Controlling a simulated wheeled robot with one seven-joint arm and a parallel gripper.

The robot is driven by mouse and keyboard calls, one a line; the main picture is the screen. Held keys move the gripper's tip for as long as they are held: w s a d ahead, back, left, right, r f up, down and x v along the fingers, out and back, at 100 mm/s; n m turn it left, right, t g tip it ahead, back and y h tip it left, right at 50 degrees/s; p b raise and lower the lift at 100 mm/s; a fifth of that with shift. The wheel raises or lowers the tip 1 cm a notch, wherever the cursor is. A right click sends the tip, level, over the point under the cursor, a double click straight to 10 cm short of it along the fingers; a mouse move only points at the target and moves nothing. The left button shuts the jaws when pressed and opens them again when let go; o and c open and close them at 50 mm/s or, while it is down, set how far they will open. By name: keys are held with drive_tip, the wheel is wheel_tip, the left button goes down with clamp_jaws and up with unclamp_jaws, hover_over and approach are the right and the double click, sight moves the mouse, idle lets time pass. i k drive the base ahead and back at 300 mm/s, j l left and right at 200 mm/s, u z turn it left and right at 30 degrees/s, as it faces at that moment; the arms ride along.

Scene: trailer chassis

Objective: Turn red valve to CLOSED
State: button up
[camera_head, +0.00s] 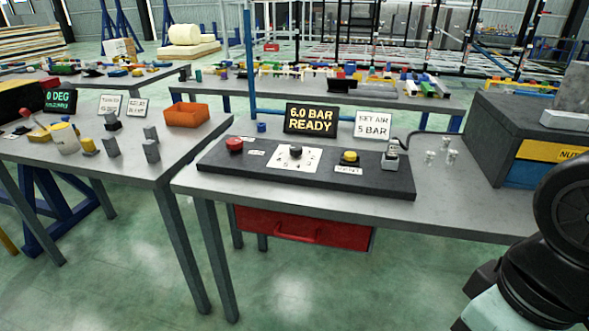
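A round red knob (235,145) sits at the left end of a dark control panel (385,183) on the grey table; it is the likeliest red valve. A small white label (256,153) lies beside it, too small to read, so I cannot tell its setting. Further along the panel are a dark dial (296,151) on a white numbered plate and a yellow knob (349,157). My dark arm shows at the lower right, apart from the panel. My gripper is not in view.
Behind the panel, a display (311,119) reads "6.0 BAR READY" and a sign (372,124) reads "SET AIR 5 BAR". A dark cabinet (497,140) stands at the right. A red drawer (303,232) hangs below. An orange bin (187,115) sits on the left table.

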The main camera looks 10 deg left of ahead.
sight(233, 144)
drive_tip(key=i+j+u, duration=0.35)
drive_tip(key=i, duration=0.15)
drive_tip(key=i+u, duration=0.3)
drive_tip(key=i, duration=0.25)
